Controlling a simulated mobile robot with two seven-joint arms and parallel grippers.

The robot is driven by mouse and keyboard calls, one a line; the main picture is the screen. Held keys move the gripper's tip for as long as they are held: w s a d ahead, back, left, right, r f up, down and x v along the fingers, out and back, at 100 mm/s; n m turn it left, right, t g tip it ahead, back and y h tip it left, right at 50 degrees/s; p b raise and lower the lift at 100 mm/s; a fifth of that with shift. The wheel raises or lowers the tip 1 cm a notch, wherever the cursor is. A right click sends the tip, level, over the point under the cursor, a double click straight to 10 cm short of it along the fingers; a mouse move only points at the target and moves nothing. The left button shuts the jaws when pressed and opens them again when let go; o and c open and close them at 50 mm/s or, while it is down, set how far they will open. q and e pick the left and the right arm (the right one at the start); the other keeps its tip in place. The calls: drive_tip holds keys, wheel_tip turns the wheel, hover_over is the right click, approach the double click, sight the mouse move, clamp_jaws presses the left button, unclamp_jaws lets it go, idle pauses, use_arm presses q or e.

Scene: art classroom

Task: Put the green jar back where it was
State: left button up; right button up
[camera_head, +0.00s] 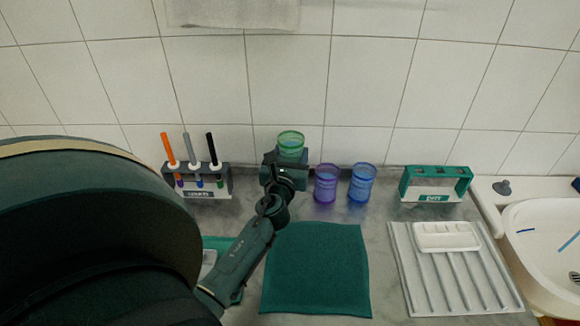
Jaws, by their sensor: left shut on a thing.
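The green jar (291,140) is at the back of the counter, left of a purple jar (326,184) and a blue jar (362,183). My left gripper (287,161) is shut on the green jar from the front. The gripper hides the jar's lower part, so I cannot tell whether its base touches the counter. The jar looks upright. My right gripper is not in view.
A marker rack (208,193) stands left of the gripper. A green mat (318,270) lies in front. At right are an empty green-topped rack (435,184), a ribbed drainboard (470,280) with a white block (446,236), and a sink (545,235). The tiled wall is close behind.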

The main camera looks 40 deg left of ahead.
use_arm(q)
drive_tip(key=shift+a+f, duration=0.2)
drive_tip(key=shift+f, duration=0.2)
wheel_tip(320, 180, down, 5)
drive_tip(key=b, duration=0.3)
drive_tip(key=shift+f, duration=0.2)
drive_tip(key=shift+f+b, duration=0.25)
drive_tip(key=shift+b, duration=0.05)
wheel_tip(320, 180, down, 3)
drive_tip(key=shift+f+b, duration=0.15)
drive_tip(key=shift+b, duration=1.05)
drive_tip(key=shift+f, duration=0.15)
drive_tip(key=o, duration=0.6)
drive_tip(key=shift+f, duration=0.15)
drive_tip(key=o, duration=0.5)
drive_tip(key=shift+c, duration=0.2)
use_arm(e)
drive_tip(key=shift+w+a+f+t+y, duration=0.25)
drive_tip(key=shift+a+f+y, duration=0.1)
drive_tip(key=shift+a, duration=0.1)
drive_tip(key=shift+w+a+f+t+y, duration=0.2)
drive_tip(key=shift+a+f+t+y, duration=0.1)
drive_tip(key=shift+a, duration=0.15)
